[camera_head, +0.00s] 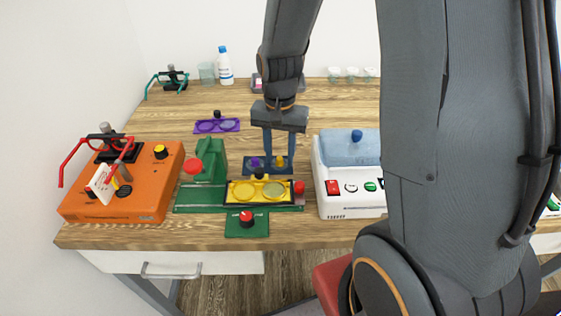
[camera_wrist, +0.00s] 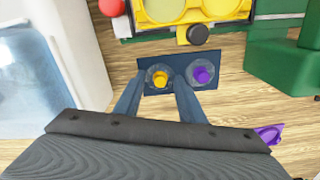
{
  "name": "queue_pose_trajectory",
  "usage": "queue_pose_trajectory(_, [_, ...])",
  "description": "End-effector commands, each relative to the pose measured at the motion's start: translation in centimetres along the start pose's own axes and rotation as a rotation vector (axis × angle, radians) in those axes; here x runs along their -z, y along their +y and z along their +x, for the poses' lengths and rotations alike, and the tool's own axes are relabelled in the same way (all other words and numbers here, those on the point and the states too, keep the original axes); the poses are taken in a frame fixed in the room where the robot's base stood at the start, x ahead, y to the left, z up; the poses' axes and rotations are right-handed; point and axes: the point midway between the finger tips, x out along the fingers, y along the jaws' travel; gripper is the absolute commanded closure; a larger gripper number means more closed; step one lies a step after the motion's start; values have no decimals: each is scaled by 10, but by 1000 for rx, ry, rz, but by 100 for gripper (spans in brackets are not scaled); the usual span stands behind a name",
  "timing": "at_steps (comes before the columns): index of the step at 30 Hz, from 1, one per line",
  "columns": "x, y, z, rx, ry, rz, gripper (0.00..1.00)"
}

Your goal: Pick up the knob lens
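A dark blue plate (camera_wrist: 205,56) holds two clear round lenses, each with a knob: a yellow-knob lens (camera_wrist: 160,77) and a purple-knob lens (camera_wrist: 201,75). In the head view the yellow knob (camera_head: 280,161) and purple knob (camera_head: 255,162) show at the plate behind the yellow frame. Which one the task means I cannot tell. My gripper (camera_head: 280,156) points down over the plate. In the wrist view my gripper (camera_wrist: 158,83) is open, with one finger on each side of the yellow knob. Contact with the knob is not visible.
A yellow lens frame (camera_head: 232,191) with a black knob stands just in front, on a green stand (camera_head: 190,201). A white device (camera_head: 350,205) is close on the right. An orange box (camera_head: 150,200) stands left. A purple frame (camera_head: 230,125) lies behind left.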

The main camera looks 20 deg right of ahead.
Motion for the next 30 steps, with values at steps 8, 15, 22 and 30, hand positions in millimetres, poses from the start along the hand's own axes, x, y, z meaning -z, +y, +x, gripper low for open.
queue_pose_trajectory(8, [0, 0, 0, 0, 0, 0, 96])
queue_pose_trajectory(15, [0, 0, 0, 0, 0, 0, 100])
queue_pose_trajectory(22, [0, 0, -4, 0, 1, 0, 100])
queue_pose_trajectory(30, [2, -1, -41, 3, 5, 0, 100])
